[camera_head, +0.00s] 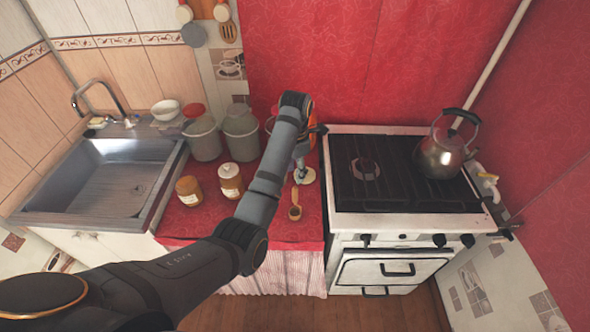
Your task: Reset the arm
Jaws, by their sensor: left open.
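My left arm (262,190) reaches in from the lower left over the red counter (178,222). Its far end bends down beside the stove's left edge. My left gripper (301,163) is there, open, partly hidden behind my own arm. A small pale round item (304,176) lies by it; I cannot tell whether they touch. A wooden spoon or scoop (295,208) lies on the counter nearer the front edge. My right gripper is not in view.
A brown jar (189,190) and a white-lidded jar (230,181) stand left of my arm. Two grey canisters (202,139) (241,135) stand behind them. A metal sink (107,180) is at left. The stove (390,212) at right carries a kettle (441,156).

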